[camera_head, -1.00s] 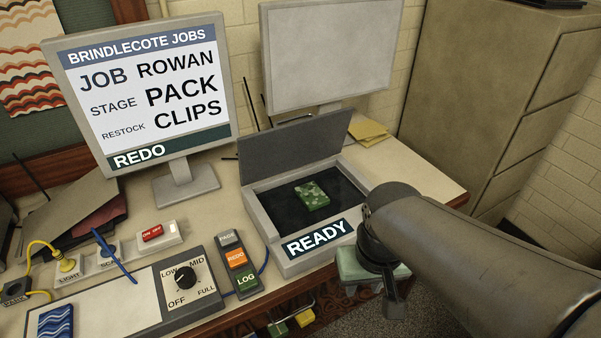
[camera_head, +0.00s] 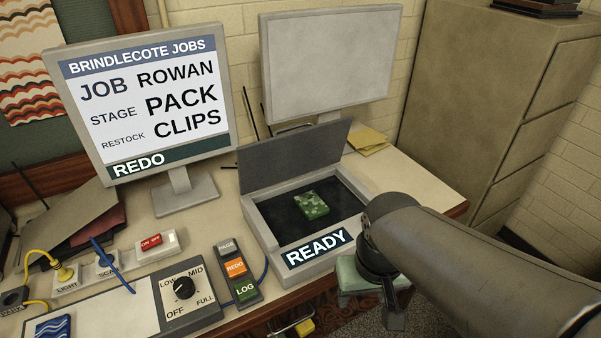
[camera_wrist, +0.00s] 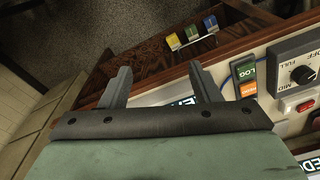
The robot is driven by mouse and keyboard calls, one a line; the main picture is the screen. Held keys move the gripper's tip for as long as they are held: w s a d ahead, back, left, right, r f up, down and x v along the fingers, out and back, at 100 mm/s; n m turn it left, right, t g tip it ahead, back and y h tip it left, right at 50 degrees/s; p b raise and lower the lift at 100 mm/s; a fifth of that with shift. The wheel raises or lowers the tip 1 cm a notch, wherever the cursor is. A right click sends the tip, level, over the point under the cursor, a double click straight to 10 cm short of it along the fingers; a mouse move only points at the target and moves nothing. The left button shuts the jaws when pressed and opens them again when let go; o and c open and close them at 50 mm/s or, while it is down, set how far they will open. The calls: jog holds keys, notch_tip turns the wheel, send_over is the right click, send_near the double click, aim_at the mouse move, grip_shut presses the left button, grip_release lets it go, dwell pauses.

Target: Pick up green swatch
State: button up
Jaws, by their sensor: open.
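The green swatch (camera_head: 312,206), a small square with a mottled camouflage-like pattern, lies on the dark bed of the open scanner (camera_head: 262,222) labelled READY. It is not visible in the wrist view. My gripper (camera_wrist: 160,82) is open, with two grey fingers apart and nothing between them. In the head view it is at the front right of the scanner, by the table's front edge and apart from the swatch. My arm partly hides it there.
The scanner's dark lid (camera_head: 295,158) stands raised behind the bed. Left of it are a button box (camera_head: 225,246), a dial box (camera_head: 205,312) and a monitor (camera_head: 50,85). Yellow, blue and green pieces (camera_wrist: 191,32) sit on a rail below the table edge. A cabinet (camera_head: 480,90) stands right.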

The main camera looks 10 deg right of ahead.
jog(key=o, duration=0.8)
jog(key=n+h+b, duration=0.1)
jog(key=n+b, duration=0.7)
jog(key=n, duration=1.4)
send_over(311, 203)
jog(key=s+a, duration=0.1)
notch_tip(311, 203, down, 7)
jog(key=shift+a+f, duration=0.1)
jog(key=shift+w+f, duration=0.2)
jog(key=shift+f, duration=0.05)
jog(key=shift+f+n, duration=0.3)
jog(key=shift+w+d+f+p, duration=0.1)
jog(key=shift+d+f+p, duration=0.1)
jog(key=shift+f, duration=0.9)
jog(key=shift+w+d+f+p, duration=0.15)
jog(key=shift+f+p, duration=0.1)
jog(key=shift+f, duration=0.8)
jog(key=shift+w+d+f+p, duration=0.1)
jog(key=shift+d+f+p, duration=0.1)
jog(key=shift+f, duration=0.9)
